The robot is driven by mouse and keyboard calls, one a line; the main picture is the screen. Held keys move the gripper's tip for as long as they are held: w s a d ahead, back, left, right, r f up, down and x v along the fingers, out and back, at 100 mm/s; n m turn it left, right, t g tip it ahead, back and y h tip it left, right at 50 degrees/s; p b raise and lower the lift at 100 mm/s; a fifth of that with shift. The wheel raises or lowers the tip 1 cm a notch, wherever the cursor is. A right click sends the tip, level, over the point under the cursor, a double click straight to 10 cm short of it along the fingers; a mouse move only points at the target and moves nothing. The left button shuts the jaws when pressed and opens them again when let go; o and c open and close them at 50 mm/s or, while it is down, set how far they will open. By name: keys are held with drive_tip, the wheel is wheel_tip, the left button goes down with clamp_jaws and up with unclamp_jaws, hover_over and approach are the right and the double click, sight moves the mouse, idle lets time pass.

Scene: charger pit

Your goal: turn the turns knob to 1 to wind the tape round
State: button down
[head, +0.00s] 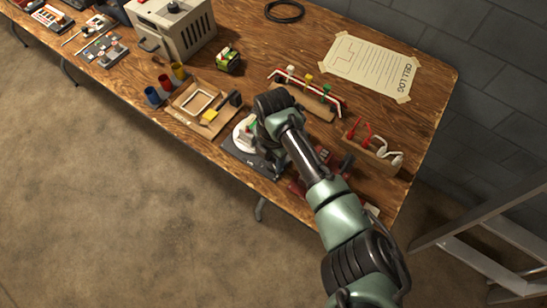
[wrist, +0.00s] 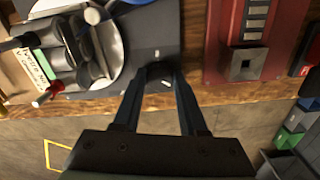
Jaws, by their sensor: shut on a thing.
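The tape winder is a dark base plate (wrist: 160,25) with a round pale disc (wrist: 112,50) and a black and green part on it. In the head view its base (head: 238,152) lies at the front edge of the bench. My gripper (wrist: 158,72) is at the plate's front edge in the wrist view. In the head view my arm hides the fingertips.
A red device (wrist: 248,35) stands right of the winder. A wooden tray (head: 205,105) lies to its left, and a rack of strips (head: 308,95) lies behind. A holder with red and white tools (head: 372,150) is to the right. Open floor lies in front.

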drive_tip(key=shift+m, duration=0.3)
drive_tip(key=m+p, duration=0.2)
drive_tip(key=shift+r+m, duration=0.1)
drive_tip(key=shift+m, duration=0.3)
drive_tip(key=m+p, duration=0.1)
drive_tip(key=m, duration=0.2)
drive_tip(key=shift+s+m, duration=0.1)
drive_tip(key=shift+m, duration=0.2)
drive_tip(key=m+p, duration=0.2)
drive_tip(key=m, duration=0.4)
drive_tip(key=m+p, duration=0.1)
drive_tip(key=m, duration=0.5)
drive_tip(key=shift+s+m, duration=0.1)
drive_tip(key=shift+m, duration=0.3)
drive_tip(key=m, duration=0.6)
drive_tip(key=shift+p, duration=0.3)
drive_tip(key=shift+m, duration=0.3)
drive_tip(key=shift+c, duration=2.2)
unclamp_jaws()
